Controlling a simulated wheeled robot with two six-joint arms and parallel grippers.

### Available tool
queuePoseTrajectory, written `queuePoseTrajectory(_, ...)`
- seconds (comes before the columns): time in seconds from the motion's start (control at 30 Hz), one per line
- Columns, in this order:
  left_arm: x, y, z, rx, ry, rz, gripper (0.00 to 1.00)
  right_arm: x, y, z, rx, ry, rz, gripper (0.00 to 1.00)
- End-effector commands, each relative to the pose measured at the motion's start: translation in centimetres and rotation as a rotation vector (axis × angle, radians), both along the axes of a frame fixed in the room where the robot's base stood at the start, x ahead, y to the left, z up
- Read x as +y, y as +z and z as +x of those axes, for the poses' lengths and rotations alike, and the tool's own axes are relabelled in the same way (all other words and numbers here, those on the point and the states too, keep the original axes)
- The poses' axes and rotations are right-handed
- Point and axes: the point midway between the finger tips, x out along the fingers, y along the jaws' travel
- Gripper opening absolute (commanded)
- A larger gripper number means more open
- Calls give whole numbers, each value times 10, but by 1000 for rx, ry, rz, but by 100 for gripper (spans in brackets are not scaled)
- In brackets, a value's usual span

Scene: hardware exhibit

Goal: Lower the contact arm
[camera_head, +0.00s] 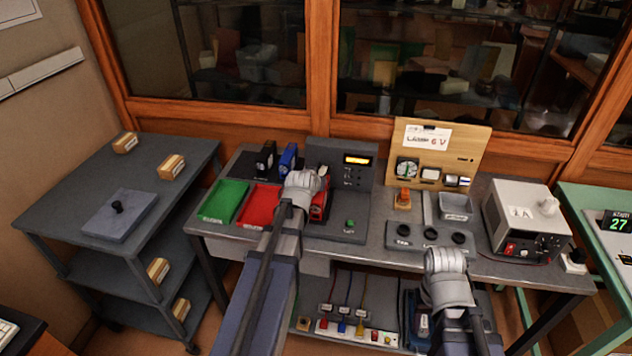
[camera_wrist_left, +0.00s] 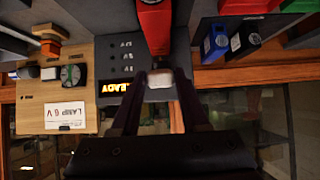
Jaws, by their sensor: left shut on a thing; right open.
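A red arm-like part (camera_wrist_left: 154,28) comes down from the top of the left wrist view, in front of the dark console (camera_wrist_left: 124,62); it looks like the contact arm. A pale block (camera_wrist_left: 160,78) sits at its end, between the fingers of my left gripper (camera_wrist_left: 160,84), which is shut on it. In the head view my left gripper (camera_head: 303,184) is over the console (camera_head: 342,160), and hides most of the red part (camera_head: 319,206). The angle of the arm is hard to tell. My right gripper (camera_head: 445,262) is open and empty at the bench's front edge.
A green tray (camera_head: 224,202) and a red tray (camera_head: 258,206) lie left of the console, with black and blue blocks (camera_head: 288,160) behind. A wooden lamp board (camera_head: 440,150) and a power supply (camera_head: 526,222) stand right. A shelved cart (camera_head: 60,212) is left.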

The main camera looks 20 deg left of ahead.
Motion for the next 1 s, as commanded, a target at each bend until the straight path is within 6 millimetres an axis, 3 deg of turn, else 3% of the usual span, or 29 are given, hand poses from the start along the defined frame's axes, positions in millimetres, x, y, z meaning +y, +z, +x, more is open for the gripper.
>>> queuePoseTrajectory(0.03,-1,-11,-5,-3,0,1,0,0,-11,0,0,0,0,50)
queuePoseTrajectory(0.43,-3,-47,-11,-198,-1,47,0,0,-85,0,0,0,0,50)
queuePoseTrajectory(1.0,-2,-60,-10,-225,0,55,0,0,-104,0,0,0,0,50)
